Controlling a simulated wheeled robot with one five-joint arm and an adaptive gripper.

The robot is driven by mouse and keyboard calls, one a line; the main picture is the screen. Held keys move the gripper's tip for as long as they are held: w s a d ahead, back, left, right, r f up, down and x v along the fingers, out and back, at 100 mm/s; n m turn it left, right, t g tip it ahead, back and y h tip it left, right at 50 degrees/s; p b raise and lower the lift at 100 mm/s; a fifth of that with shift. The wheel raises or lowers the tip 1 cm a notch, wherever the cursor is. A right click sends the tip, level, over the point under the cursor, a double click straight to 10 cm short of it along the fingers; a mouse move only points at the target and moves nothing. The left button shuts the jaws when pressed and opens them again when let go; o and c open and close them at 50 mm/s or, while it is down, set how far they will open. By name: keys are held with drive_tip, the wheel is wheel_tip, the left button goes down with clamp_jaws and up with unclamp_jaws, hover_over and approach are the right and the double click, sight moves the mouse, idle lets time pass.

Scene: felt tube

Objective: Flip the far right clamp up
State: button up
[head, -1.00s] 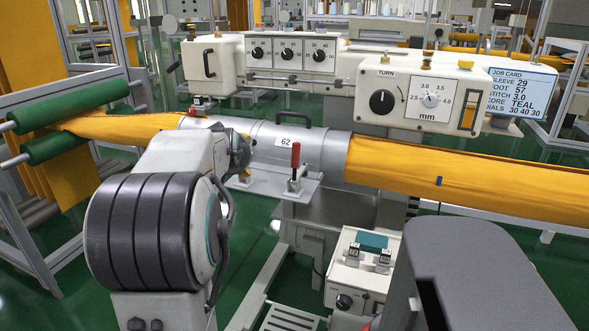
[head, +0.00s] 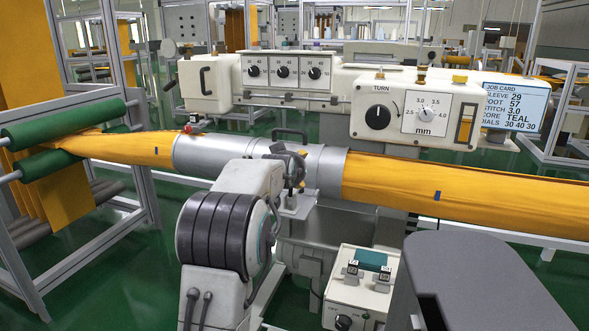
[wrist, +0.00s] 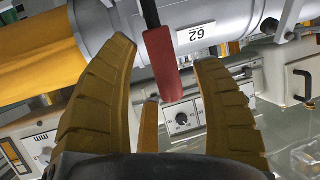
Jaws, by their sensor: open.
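The clamp with a red handle (wrist: 160,62) shows in the wrist view, its handle on a dark stem between my fingers. In the head view my arm and gripper (head: 292,168) hide this clamp; only part of its grey bracket plate (head: 302,206) shows below. My gripper (wrist: 166,52) is open, with one ochre finger on each side of the handle. Gaps show on both sides, so I see no grip on it. Another red part (head: 187,129) sits at the left end of the grey tube (head: 205,152).
Orange fabric (head: 470,190) runs along the tube to the right. A dial panel (head: 415,112) stands behind the tube. A small control box (head: 350,295) stands below. Green rollers (head: 60,125) are at the left.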

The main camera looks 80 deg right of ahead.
drive_tip(key=shift+d+f, duration=0.25)
drive_tip(key=shift+d, duration=0.3)
clamp_jaws()
idle(0.5)
